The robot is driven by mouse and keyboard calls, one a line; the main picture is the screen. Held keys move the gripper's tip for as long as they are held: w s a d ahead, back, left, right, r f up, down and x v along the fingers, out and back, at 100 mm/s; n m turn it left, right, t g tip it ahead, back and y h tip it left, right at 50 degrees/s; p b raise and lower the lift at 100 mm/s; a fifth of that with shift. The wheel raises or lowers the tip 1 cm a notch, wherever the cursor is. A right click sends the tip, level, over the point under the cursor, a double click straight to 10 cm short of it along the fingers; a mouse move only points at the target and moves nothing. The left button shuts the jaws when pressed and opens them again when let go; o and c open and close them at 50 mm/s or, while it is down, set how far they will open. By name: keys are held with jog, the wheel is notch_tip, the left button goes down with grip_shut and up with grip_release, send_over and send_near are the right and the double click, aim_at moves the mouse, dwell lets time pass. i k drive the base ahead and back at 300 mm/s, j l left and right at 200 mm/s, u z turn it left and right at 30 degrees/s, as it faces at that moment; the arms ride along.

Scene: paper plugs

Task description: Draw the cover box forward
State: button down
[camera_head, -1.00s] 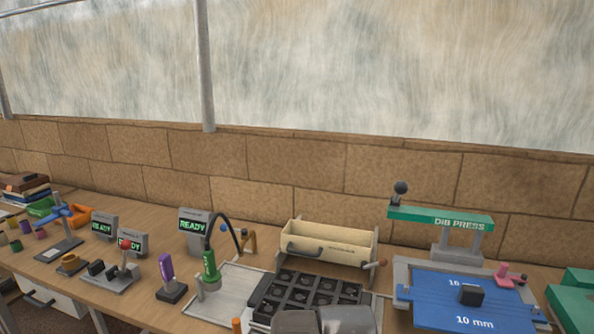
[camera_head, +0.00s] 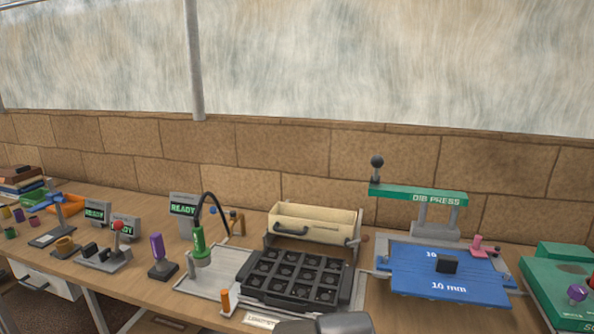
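The cover box (camera_head: 310,219) is a cream, open-topped box with a dark handle (camera_head: 291,230) on its front. It sits in a grey frame at the back of the bench, behind the black tray of square cells (camera_head: 296,279). My gripper (camera_head: 322,326) shows only as grey rounded parts at the bottom edge, in front of the black tray and well apart from the box. Its fingertips are not clearly visible, so I cannot tell whether it is open or shut.
The green dib press (camera_head: 418,195) and its blue plate (camera_head: 470,288) stand to the right. A green pen-like tool on a curved black arm (camera_head: 198,243) stands left of the black tray. Ready displays (camera_head: 184,209) and small levers fill the left bench. A brick wall rises behind.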

aim_at(286, 218)
jog(key=l, duration=0.3)
jog(key=k+l, duration=0.15)
jog(key=l, duration=0.2)
jog(key=k+l, duration=0.2)
jog(key=l, duration=0.2)
jog(key=k, duration=0.15)
jog(key=j+z, duration=0.05)
